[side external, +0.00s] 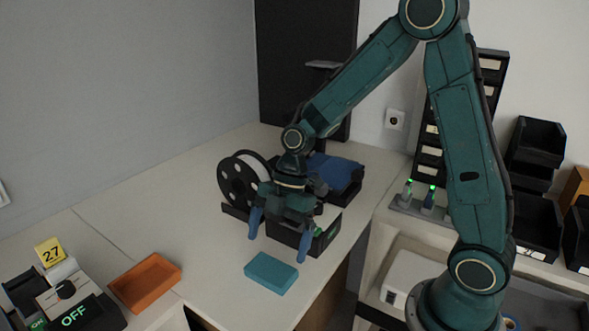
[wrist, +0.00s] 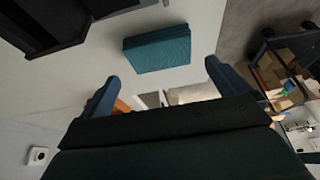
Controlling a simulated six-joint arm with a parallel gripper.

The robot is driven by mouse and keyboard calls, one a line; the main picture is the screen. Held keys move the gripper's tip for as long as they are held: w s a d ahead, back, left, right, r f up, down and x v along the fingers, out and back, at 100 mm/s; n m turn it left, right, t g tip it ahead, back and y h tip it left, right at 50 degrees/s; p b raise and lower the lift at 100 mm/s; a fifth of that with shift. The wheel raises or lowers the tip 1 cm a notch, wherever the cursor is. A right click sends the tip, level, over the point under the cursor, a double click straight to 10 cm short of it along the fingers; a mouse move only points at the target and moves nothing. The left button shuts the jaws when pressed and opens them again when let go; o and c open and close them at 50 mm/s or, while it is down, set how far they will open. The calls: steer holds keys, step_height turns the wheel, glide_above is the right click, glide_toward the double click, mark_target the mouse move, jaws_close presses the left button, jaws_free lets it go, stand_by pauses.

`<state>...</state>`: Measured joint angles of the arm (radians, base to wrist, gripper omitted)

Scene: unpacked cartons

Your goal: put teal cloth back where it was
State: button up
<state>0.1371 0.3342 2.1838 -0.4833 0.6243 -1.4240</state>
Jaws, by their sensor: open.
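The teal cloth (side external: 271,272) is a flat folded block lying on the pale counter near its front edge. It also shows in the wrist view (wrist: 157,48), beyond my fingertips, with nothing gripping it. My gripper (side external: 278,242) hangs above and a little behind the cloth in the side view, its two blue fingers spread and empty. The fingers also show in the wrist view (wrist: 162,76), wide apart and clear of the cloth.
A black spool (side external: 232,183), a dark bin (side external: 326,233) and dark blue folded material (side external: 340,172) stand close behind my gripper. An orange tray (side external: 119,288) and a device marked OFF (side external: 76,317) are at the left. The counter between tray and cloth is clear.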

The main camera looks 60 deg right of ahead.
steer(key=v, duration=0.6)
steer(key=shift+d+r, duration=0.2)
steer(key=shift+r, duration=0.15)
steer(key=shift+r, duration=0.1)
steer(key=s+d+r+m+t+h, duration=0.1)
steer(key=s+r+m+t+h, duration=0.1)
steer(key=s+r+m, duration=0.3)
steer(key=s+d+r+m+t+h, duration=0.2)
steer(key=s+r+m, duration=0.3)
steer(key=s+m, duration=0.7)
steer(key=shift+m+t, duration=0.5)
steer(key=shift+t, duration=0.3)
